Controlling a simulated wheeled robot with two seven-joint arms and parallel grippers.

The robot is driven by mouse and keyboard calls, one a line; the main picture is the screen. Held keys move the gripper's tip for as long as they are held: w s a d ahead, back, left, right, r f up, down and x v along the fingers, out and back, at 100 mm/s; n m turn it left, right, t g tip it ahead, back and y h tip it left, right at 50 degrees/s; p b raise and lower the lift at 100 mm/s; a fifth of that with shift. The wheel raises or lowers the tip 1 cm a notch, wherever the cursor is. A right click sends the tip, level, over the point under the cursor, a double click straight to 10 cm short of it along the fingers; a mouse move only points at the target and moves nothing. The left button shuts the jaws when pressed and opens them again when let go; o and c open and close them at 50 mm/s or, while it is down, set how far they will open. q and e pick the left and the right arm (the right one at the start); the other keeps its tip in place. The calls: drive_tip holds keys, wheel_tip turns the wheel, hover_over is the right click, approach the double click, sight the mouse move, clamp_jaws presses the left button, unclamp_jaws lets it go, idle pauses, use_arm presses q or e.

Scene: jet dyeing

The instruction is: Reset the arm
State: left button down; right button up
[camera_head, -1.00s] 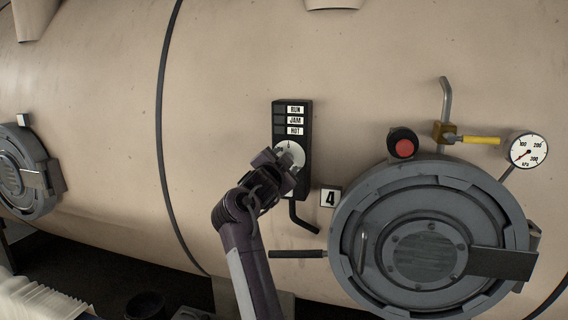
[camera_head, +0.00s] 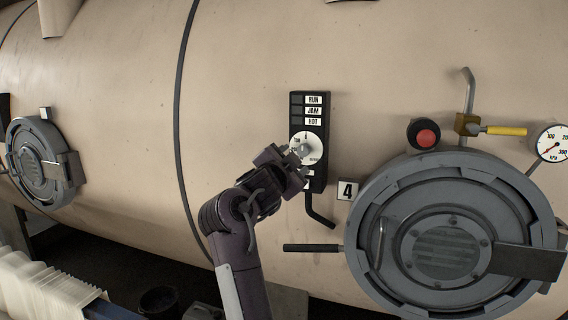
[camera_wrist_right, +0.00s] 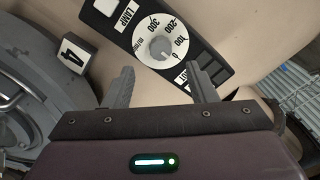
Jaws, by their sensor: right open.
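My right arm comes up from the bottom of the head view. Its gripper (camera_head: 299,160) is just in front of the lower part of the dial's white face (camera_head: 304,142) on the black control panel (camera_head: 297,104). In the right wrist view the gripper (camera_wrist_right: 162,80) is open and empty, its two fingers apart. The dial's grey knob (camera_wrist_right: 160,46) shows beyond the fingertips, clear of both. The gripper hides part of the lower panel in the head view. My left gripper is not in view.
A round grey hatch (camera_head: 448,245) with a dark handle stands right of the panel. A red button (camera_head: 426,137), a valve with a yellow handle (camera_head: 505,131) and a pressure gauge (camera_head: 554,143) sit above it. A black bent lever (camera_head: 320,215) hangs below the panel.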

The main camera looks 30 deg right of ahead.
drive_tip(key=w+a+f+n+y, duration=0.1)
drive_tip(key=w+a+f+n, duration=0.15)
drive_tip(key=f, duration=0.55)
drive_tip(key=w+a+f+n+t+y, duration=0.1)
drive_tip(key=w+f+n+y, duration=0.15)
drive_tip(key=f, duration=0.55)
drive_tip(key=w+a+f+n+y, duration=0.15)
drive_tip(key=f+n, duration=0.25)
drive_tip(key=f, duration=0.4)
drive_tip(key=s+a+f+n+y, duration=0.1)
drive_tip(key=s+a+f+n, duration=0.1)
drive_tip(key=f, duration=0.8)
drive_tip(key=s+a+f+n+g+y, duration=0.1)
drive_tip(key=s+a+f+n+y, duration=0.15)
drive_tip(key=f, duration=0.75)
drive_tip(key=s+a+f+n, duration=0.1)
drive_tip(key=s+f+n, duration=0.1)
drive_tip(key=f, duration=0.9)
drive_tip(key=s+a+f+n+g+y, duration=0.3)
drive_tip(key=s+f+n+g, duration=0.15)
drive_tip(key=s+f, duration=1.8)
drive_tip(key=s+f+g+y, duration=0.1)
drive_tip(key=s+f+g, duration=0.2)
drive_tip(key=s, duration=1.3)
drive_tip(key=s+f+n+g+y, duration=0.1)
drive_tip(key=s+f+g, duration=0.2)
drive_tip(key=s+f, duration=0.6)
drive_tip(key=s, duration=0.7)
drive_tip(key=shift+s+a, duration=0.4)
